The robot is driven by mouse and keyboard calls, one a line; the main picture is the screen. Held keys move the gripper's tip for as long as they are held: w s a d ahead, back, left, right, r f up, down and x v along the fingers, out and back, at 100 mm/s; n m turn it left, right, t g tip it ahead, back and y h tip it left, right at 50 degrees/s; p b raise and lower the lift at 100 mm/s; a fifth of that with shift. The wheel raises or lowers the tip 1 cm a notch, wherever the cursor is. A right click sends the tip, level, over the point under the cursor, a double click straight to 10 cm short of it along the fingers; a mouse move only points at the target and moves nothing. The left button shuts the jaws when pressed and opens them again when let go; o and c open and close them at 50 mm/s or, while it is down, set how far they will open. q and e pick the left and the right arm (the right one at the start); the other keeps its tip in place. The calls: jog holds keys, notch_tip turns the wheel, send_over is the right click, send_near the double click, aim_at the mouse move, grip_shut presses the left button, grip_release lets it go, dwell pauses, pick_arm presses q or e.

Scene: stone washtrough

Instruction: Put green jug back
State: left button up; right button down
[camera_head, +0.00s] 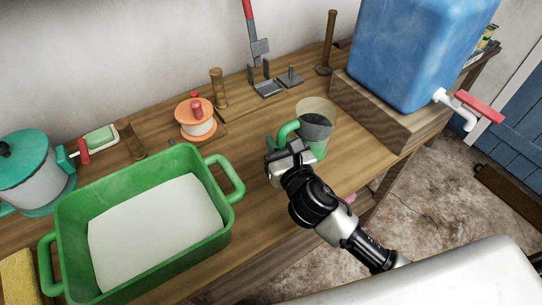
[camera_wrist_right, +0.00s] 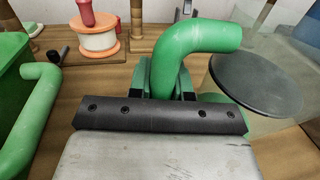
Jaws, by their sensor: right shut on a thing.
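The green jug (camera_head: 316,122) is upright over the right part of the wooden table, in front of the blue tank. It has a see-through body, a dark disc inside and a green handle on its left side. My right gripper (camera_head: 283,148) is shut on the handle. In the right wrist view, the handle (camera_wrist_right: 197,42) rises from between the fingers (camera_wrist_right: 172,82), and the dark disc (camera_wrist_right: 258,84) shows on the right. I cannot tell whether the jug's base touches the table. My left gripper is not in view.
A green basin (camera_head: 150,270) with pale contents stands left of my gripper. A blue tank (camera_head: 405,50) with a red-handled tap (camera_head: 470,107) stands on a wooden block (camera_head: 395,122). An orange-and-white spool (camera_head: 195,120) and small metal stands (camera_head: 268,88) lie behind. Bare tabletop (camera_head: 345,165) shows right of the jug.

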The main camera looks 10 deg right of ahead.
jog(key=shift+w+a+f+b, duration=0.15)
jog(key=shift+a+f+b, duration=0.15)
jog(key=shift+f, duration=0.55)
jog(key=shift+w+a+f+b, duration=0.2)
jog(key=shift+a+f+b, duration=0.05)
jog(key=shift+f, duration=0.65)
jog(key=shift+w+a+f+b, duration=0.15)
jog(key=shift+a+f+b, duration=0.15)
jog(key=shift+f, duration=0.55)
jog(key=shift+f, duration=0.2)
jog(key=c, duration=1.1)
grip_release()
jog(key=shift+o, duration=0.2)
jog(key=shift+r, duration=0.1)
